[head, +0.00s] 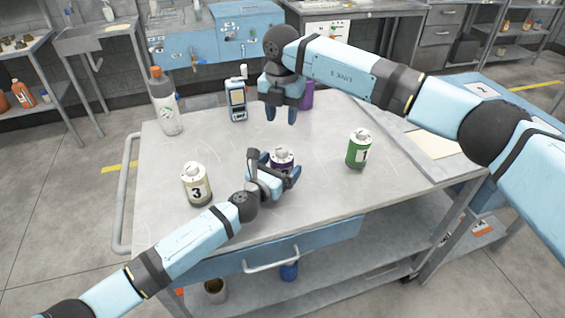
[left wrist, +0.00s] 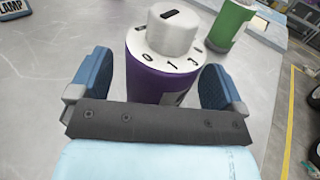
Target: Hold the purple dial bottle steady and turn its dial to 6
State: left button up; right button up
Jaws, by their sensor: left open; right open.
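The purple dial bottle (head: 282,157) stands upright on the metal cart top, with a white cap and knob. In the left wrist view its purple body (left wrist: 150,84) sits between the blue fingers, and its white dial knob (left wrist: 174,32) carries a black mark on top. Digits, among them 0 and 1, ring the knob; the setting cannot be read surely. My left gripper (head: 275,166) is open around the bottle, with gaps showing at the sides in the wrist view. My right gripper (head: 281,114) is open and empty, pointing down above the cart behind the bottle.
A cream bottle marked 3 (head: 197,186) stands left and a green bottle marked 1 (head: 358,150) right. The cart's front right is clear.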

aim_at(282, 148)
pick_arm(q)
jog(key=shift+x, duration=0.85)
jog(key=shift+c, duration=0.3)
jog(key=c, duration=1.1)
pick_arm(e)
jog(key=shift+o, duration=1.8)
jog(key=shift+r+m, duration=0.6)
jog(key=shift+r, duration=0.2)
notch_tip(282, 148, down, 12)
jog(key=shift+r, duration=0.1)
jog(key=c, duration=0.9)
